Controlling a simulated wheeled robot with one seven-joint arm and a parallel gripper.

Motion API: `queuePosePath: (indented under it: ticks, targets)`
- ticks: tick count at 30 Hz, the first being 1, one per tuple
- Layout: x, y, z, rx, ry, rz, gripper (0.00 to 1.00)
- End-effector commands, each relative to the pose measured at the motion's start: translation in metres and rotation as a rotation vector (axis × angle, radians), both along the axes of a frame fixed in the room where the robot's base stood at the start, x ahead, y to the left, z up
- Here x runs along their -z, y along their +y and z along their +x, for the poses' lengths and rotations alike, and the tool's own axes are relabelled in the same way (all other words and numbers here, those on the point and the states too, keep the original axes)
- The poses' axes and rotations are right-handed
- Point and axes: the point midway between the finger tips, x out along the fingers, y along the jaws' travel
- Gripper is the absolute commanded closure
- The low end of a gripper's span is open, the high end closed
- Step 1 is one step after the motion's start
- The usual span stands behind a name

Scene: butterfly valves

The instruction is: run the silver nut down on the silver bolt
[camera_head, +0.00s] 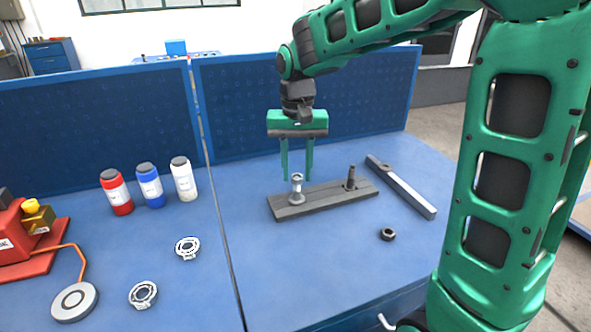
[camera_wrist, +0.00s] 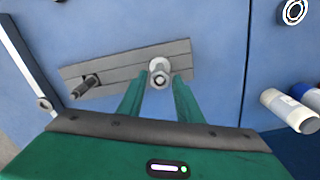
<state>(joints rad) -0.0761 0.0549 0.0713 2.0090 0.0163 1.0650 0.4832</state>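The silver bolt (camera_head: 297,188) stands upright near the left end of a grey block on the blue table. A wider silver ring, seemingly the silver nut (camera_head: 297,178), shows at its top, and a broader collar shows low on it. In the wrist view the silver bolt and nut (camera_wrist: 159,68) lie just beyond and between my fingertips. My gripper (camera_head: 298,176) points down and is open, one finger to each side of the bolt's top. The fingers (camera_wrist: 158,82) show gaps to the silver parts. How far the nut is threaded cannot be told.
The grey block (camera_head: 325,200) also bears a dark bolt (camera_head: 351,178). A dark nut (camera_head: 388,234) and a grey bar (camera_head: 401,187) lie to the right. Several bottles (camera_head: 150,186) and two ring-shaped parts (camera_head: 187,248) are at left. Blue panels (camera_head: 255,110) stand behind.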

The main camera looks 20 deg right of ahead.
Motion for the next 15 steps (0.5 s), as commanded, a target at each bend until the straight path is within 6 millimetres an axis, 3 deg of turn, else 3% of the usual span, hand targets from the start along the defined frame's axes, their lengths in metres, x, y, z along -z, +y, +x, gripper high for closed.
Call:
queuePosePath:
  ticks: [7,15]
  targets:
    - [0.0003,0.0001,-0.0002,-0.053,0.001,0.000,0.68]
    - [0.0003,0.0000,-0.0001,-0.356,0.001,0.000,0.68]
